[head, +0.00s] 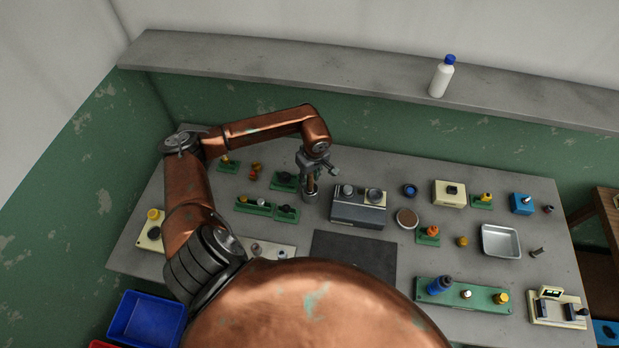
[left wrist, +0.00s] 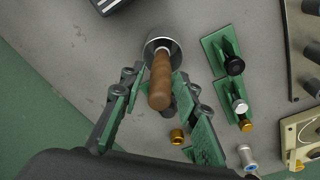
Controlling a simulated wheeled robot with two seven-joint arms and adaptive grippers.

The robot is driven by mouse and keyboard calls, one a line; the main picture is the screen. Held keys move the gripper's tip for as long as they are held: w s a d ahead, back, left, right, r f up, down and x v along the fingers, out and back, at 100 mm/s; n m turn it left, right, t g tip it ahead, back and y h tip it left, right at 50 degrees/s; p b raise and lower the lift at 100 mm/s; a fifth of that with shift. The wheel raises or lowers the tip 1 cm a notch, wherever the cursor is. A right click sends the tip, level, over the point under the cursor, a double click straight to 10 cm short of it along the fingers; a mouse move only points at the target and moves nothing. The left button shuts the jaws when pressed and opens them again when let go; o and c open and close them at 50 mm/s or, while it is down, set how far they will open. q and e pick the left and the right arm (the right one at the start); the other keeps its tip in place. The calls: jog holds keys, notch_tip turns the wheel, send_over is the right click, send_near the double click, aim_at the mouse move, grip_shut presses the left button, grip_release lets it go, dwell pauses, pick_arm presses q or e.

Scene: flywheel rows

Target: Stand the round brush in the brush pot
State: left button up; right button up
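The round brush shows as a brown wooden handle (left wrist: 160,80) standing up from a round grey metal cup (left wrist: 154,46), which looks like the brush pot. The brush's lower end is hidden inside or behind the cup's rim. In the head view the handle (head: 310,183) and the cup (head: 310,196) are just below my left gripper (head: 313,172). In the left wrist view my left gripper (left wrist: 161,76) is open, one finger on each side of the handle, with visible gaps between. My right gripper is not in view.
Green blocks with knobs (head: 285,181) stand close to the left of the cup, and a grey box with dials (head: 358,208) to its right. A dark mat (head: 353,257) lies in front. A metal tray (head: 500,241) is farther right. A shelf (head: 330,68) runs behind the bench.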

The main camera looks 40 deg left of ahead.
pick_arm(q)
jog(key=shift+o, duration=0.7)
jog(key=r, duration=0.4)
jog(key=d+r, duration=0.1)
jog(key=r, duration=0.7)
jog(key=shift+s+d, duration=0.15)
jog(key=shift+s, duration=0.1)
